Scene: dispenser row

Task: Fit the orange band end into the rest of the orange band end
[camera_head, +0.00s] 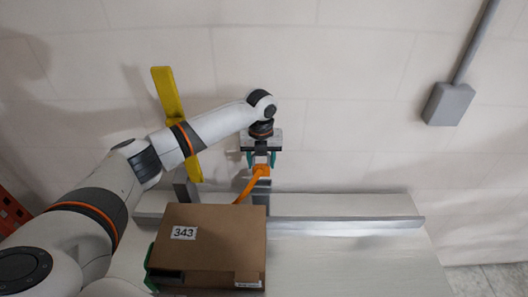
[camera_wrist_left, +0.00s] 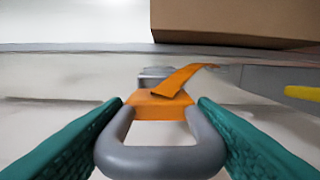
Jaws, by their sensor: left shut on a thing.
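My left gripper (camera_head: 262,159) has teal fingers and points down beyond the far side of the carton. In the left wrist view its two fingers (camera_wrist_left: 160,110) press the sides of a grey U-shaped loop, the end piece of the orange band (camera_wrist_left: 178,84). In the head view the orange band (camera_head: 251,186) runs from the gripper down left behind the carton. A small grey block (camera_wrist_left: 153,74), possibly the rest, shows just beyond the band end; a grey upright (camera_head: 263,184) stands below the gripper in the head view. Whether the band end touches it, I cannot tell.
A brown carton (camera_head: 222,237) labelled 343 sits on the pale table (camera_head: 350,262). A grey rail (camera_head: 345,224) runs along the table's back. A yellow arm-like piece (camera_head: 166,92) stands behind my left arm. A grey box (camera_head: 448,103) is on the wall. The table's right side is clear.

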